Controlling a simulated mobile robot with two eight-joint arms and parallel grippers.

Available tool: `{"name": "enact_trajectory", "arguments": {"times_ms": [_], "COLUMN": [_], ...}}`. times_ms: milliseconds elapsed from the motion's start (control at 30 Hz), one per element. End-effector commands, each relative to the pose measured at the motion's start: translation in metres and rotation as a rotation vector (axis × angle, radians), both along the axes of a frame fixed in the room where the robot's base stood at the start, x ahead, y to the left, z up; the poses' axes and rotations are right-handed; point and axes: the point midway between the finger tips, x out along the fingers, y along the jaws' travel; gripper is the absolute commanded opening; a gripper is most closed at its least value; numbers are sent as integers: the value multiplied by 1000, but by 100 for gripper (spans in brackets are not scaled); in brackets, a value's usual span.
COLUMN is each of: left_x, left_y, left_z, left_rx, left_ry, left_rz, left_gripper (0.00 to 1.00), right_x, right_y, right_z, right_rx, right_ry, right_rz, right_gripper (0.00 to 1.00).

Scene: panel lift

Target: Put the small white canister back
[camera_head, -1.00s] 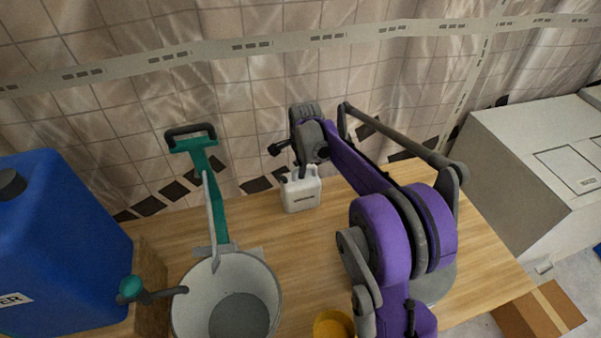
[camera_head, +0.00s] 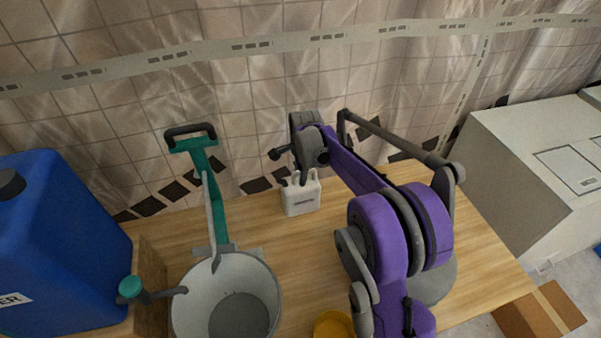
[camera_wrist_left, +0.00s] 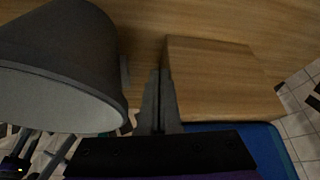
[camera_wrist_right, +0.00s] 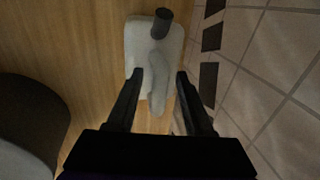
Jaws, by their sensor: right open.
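The small white canister (camera_head: 301,198) stands upright on the wooden table near the tiled wall. It also shows in the right wrist view (camera_wrist_right: 143,40), with a dark cap and a pale handle. My right gripper (camera_head: 300,178) is at the canister's top. In the right wrist view the right gripper (camera_wrist_right: 159,78) is open, with one finger on each side of the handle; I cannot tell whether they touch it. My left gripper (camera_wrist_left: 160,78) shows only in the left wrist view, with its fingers together and nothing visible between them.
A grey-white bucket (camera_head: 190,300) stands left of centre, with a teal-handled tool (camera_head: 208,190) rising behind it. A large blue container (camera_head: 60,240) is at the left, beside a wooden block (camera_wrist_left: 220,80). A yellow round item (camera_head: 333,325) is at the front. Bare table lies between bucket and arm.

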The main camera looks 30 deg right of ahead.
Motion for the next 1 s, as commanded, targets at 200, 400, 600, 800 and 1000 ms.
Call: {"name": "enact_trajectory", "arguments": {"times_ms": [200, 400, 600, 800, 1000], "left_x": [1, 1, 2, 2, 2], "left_y": [0, 0, 0, 0, 0], "left_z": [4, 7, 9, 10, 10], "left_rx": [0, 0, 0, 0, 0], "left_ry": [-1, -3, -4, -4, -4], "left_rz": [0, 0, 0, 0, 0], "left_gripper": [0, 0, 0, 0, 0], "right_x": [-6, -14, -20, -23, -37], "right_y": [1, 4, 5, 6, 19], "right_z": [30, 74, 107, 119, 123], "right_rx": [0, 0, 0, 0, -19], "right_ry": [0, 0, 0, 0, -8], "right_rz": [0, 0, 0, 0, 94], "right_gripper": [52, 52, 52, 52, 52]}}
